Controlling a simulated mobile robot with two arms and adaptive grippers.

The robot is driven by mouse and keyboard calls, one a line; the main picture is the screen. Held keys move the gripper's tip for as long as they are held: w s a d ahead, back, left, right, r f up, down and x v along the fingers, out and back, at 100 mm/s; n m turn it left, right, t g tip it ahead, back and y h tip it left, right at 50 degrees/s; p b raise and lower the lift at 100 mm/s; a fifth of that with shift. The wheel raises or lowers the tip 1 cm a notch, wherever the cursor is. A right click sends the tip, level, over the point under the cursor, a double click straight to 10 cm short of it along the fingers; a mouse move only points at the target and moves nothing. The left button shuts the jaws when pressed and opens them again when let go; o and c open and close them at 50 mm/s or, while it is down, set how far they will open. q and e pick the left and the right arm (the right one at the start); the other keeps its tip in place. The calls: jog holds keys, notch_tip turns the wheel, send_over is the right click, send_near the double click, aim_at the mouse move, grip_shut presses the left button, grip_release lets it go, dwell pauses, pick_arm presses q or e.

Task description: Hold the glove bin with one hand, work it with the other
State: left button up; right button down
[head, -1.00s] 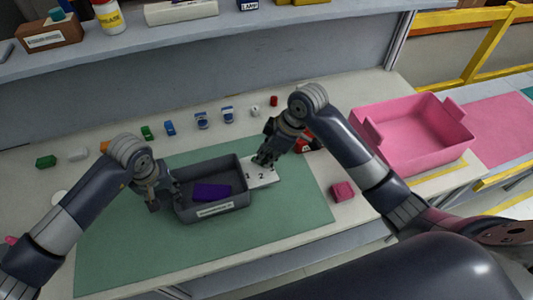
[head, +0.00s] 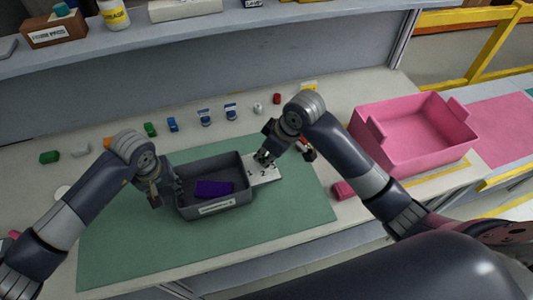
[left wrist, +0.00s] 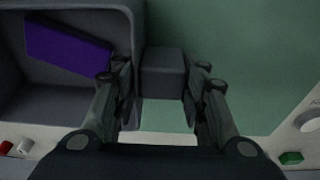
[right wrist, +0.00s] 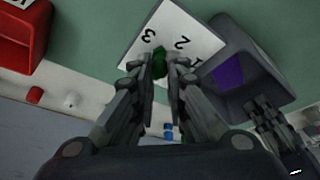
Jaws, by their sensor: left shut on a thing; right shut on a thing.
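The glove bin (head: 215,207) is a dark grey open box on the green mat, with a purple piece (head: 214,188) inside. It also shows in the left wrist view (left wrist: 65,97). My left gripper (left wrist: 163,80) is shut on a grey block-like handle (left wrist: 163,66) at the bin's side; one finger is beside the bin wall. A white plate (right wrist: 172,30) with printed numbers lies against the bin's right side. My right gripper (right wrist: 163,78) is shut on a small green knob (right wrist: 159,63) over this plate; its fingers hide the knob's lower part.
A pink bin (head: 410,145) stands on the right of the bench. Several small coloured items, including a green one (head: 50,157), line the back. A pink block (head: 342,189) lies beside my right arm. The front of the mat (head: 250,240) is clear.

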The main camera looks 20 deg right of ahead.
pick_arm(q)
jog(key=shift+s+d, duration=0.1)
jog(key=shift+d, duration=0.1)
pick_arm(e)
jog(key=shift+a+m, duration=0.45)
jog(key=shift+m, duration=0.35)
dwell(0.8)
jog(key=shift+s+a+r+m+t+h, duration=0.1)
jog(key=shift+a+m+t+h, duration=0.25)
jog(key=shift+m, duration=0.55)
jog(key=shift+d, duration=0.1)
jog(key=c, duration=1.6)
grip_release()
jog(key=shift+d, duration=0.1)
pick_arm(q)
jog(key=shift+a, duration=0.1)
pick_arm(e)
jog(key=shift+s+r, duration=0.15)
jog(key=shift+r, duration=0.15)
pick_arm(q)
jog(key=shift+a, duration=0.1)
pick_arm(e)
jog(key=v, duration=1.1)
jog(key=shift+s+r, duration=0.1)
jog(key=shift+r, duration=0.05)
